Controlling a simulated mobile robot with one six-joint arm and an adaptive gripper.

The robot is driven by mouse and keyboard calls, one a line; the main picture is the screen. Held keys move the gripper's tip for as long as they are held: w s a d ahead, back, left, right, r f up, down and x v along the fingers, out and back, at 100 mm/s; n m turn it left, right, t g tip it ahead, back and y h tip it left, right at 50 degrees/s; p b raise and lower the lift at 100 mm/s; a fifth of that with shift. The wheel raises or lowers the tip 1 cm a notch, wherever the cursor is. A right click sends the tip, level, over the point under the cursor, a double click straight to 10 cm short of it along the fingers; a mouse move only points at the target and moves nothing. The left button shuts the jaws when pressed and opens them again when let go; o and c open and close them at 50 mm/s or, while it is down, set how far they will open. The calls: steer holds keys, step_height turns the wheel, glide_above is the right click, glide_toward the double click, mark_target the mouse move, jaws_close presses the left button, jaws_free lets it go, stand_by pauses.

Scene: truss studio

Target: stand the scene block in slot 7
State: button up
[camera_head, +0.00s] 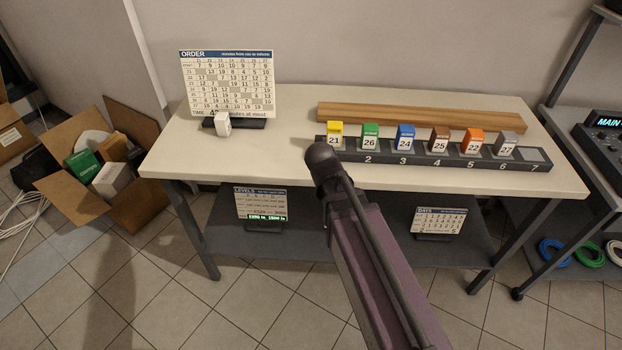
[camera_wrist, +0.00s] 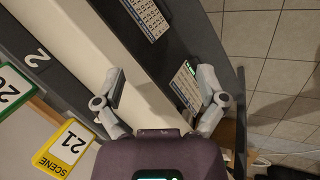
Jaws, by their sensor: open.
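A small white block (camera_head: 222,124) stands on the table at left, in front of the ORDER board; I cannot read its face. The slotted dark rail (camera_head: 400,177) runs along the right part of the table. Its slot 7 (camera_head: 532,156) at the right end is empty. Slots 1 to 6 hold numbered blocks, from a yellow 21 block (camera_head: 334,137) to a grey 27 block (camera_head: 507,146). The yellow block, marked SCENE, shows in the wrist view (camera_wrist: 66,146). My gripper (camera_wrist: 163,92) is open and empty in the wrist view, over the table's front edge; in the head view I cannot make it out.
The ORDER board (camera_head: 228,84) stands at the table's back left. A wooden strip (camera_head: 420,116) lies behind the rail. Boards LEVELS (camera_head: 261,205) and DAYS (camera_head: 438,221) stand on the lower shelf. The middle left of the tabletop (camera_head: 285,150) is clear.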

steer(key=s+d+f+m+g+y, duration=0.1)
steer(key=s+d+m+g+y, duration=0.2)
steer(key=s+d+m, duration=0.4)
steer(key=shift+s+d+f+m, duration=0.2)
steer(key=shift+d+m, duration=0.75)
steer(key=shift+m, duration=0.45)
steer(key=shift+w, duration=0.1)
steer(key=shift+c, duration=0.2)
